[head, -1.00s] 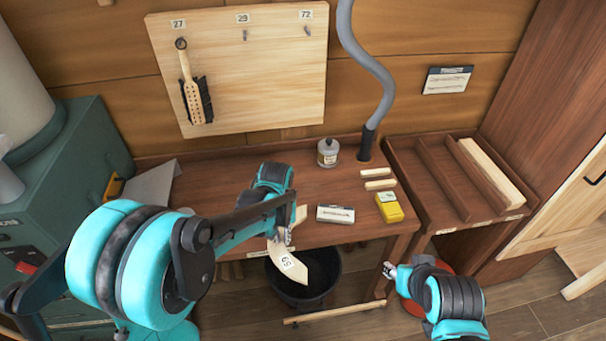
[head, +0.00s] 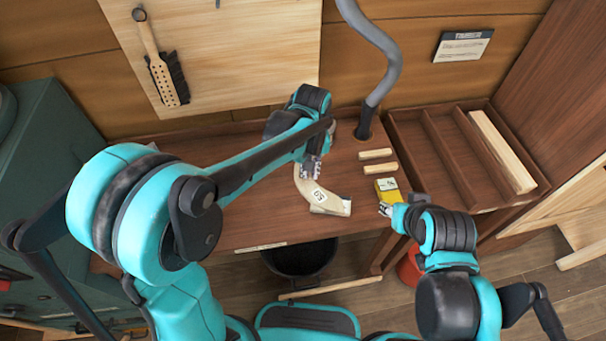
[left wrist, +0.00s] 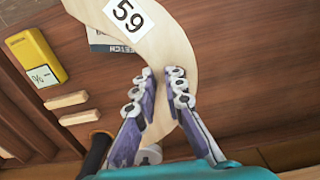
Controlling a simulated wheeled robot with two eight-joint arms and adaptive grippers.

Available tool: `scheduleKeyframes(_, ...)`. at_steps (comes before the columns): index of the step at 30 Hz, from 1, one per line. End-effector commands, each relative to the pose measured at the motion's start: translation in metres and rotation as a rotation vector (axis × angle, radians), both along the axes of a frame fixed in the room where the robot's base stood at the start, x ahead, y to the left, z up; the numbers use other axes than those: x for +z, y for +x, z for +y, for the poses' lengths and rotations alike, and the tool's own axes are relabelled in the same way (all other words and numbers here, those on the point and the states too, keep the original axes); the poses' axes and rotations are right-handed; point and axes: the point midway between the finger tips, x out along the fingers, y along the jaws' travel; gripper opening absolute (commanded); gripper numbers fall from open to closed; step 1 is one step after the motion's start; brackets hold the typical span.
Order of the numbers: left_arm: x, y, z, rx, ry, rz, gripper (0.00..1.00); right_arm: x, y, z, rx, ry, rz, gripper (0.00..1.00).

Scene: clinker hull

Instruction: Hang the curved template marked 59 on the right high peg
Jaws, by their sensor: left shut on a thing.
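The curved template marked 59 (head: 332,203) is a pale wooden piece with a white number label. My left gripper (head: 312,168) is shut on it and holds it over the bench, label up. In the left wrist view both fingers (left wrist: 160,88) close on the narrower part of the template (left wrist: 172,48). The peg board (head: 225,75) on the wall is cut off at the top; the right high peg is out of view. A brush (head: 160,68) hangs at the board's left. My right gripper (head: 386,209) is near the bench's front right edge; its finger opening is too small to judge.
A yellow box (head: 387,188) and two pale wood strips (head: 376,161) lie on the bench right of the template. A grey hose (head: 378,55) rises behind. A divided tray (head: 455,160) stands at the right. A dark bucket (head: 300,258) is below the bench.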

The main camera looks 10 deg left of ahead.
Motion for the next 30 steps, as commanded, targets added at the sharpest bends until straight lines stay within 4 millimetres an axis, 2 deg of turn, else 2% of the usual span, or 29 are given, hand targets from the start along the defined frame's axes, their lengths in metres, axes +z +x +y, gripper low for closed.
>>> scheduleKeyframes(5,-0.018,0.011,0.024,0.006,0.000,0.000,0.00,-0.009,0.000,0.000,0.000,0.000,0.000,0.40)
scheduleKeyframes(12,-0.053,0.035,0.076,0.006,0.000,0.000,0.00,-0.027,0.000,0.000,0.000,0.000,0.000,0.40)
scheduleKeyframes(17,-0.072,0.048,0.106,0.005,0.000,0.000,0.00,-0.036,0.000,0.000,0.000,0.000,0.000,0.40)
scheduleKeyframes(22,-0.097,0.047,0.104,0.000,0.000,0.000,0.00,-0.046,0.000,0.000,0.000,0.000,0.000,0.40)
scheduleKeyframes(30,-0.105,0.047,0.103,0.000,0.000,0.000,0.00,-0.047,0.000,0.000,0.000,0.000,0.000,0.40)
